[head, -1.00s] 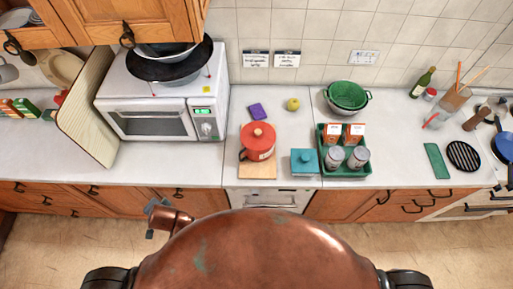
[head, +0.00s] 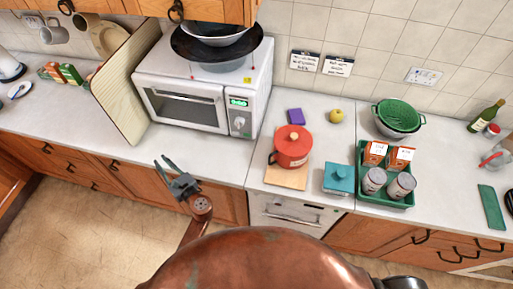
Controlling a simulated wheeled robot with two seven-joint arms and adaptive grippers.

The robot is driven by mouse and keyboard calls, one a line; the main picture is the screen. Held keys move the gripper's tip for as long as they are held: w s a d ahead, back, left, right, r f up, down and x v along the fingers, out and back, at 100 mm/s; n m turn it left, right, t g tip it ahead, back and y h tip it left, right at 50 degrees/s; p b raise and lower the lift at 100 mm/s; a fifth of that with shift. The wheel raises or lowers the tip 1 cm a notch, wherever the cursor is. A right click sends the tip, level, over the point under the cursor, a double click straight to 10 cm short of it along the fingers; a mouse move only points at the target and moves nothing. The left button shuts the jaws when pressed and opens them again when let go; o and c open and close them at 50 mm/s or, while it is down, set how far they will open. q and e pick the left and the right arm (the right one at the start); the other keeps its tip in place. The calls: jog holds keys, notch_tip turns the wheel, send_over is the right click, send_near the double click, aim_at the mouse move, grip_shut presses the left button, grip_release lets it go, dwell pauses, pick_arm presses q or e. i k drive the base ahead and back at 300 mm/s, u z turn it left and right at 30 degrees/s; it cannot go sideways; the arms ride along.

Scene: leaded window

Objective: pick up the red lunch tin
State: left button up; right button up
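I see no thing that is plainly a red lunch tin. The largest red thing is a lidded red pot (head: 292,149) with a wooden knob and a side handle, standing at the back of a small wooden board (head: 286,178) near the counter's front edge. My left gripper (head: 170,168) is in front of the lower cabinets, left of the pot and well apart from it. Its dark fingers look spread, with nothing between them. My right gripper is out of view.
A teal lidded box (head: 339,179) stands right of the pot, beside a green crate (head: 398,202) of cartons and cans. A purple block (head: 296,116) and a yellow apple (head: 336,116) lie behind. A white microwave (head: 252,102) stands left. The counter (head: 263,140) between is bare.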

aim_at(286, 162)
jog(key=u, duration=1.95)
jog(key=k, duration=1.2)
jog(key=z, duration=2.5)
jog(key=i, duration=0.2)
jog(key=u, duration=0.1)
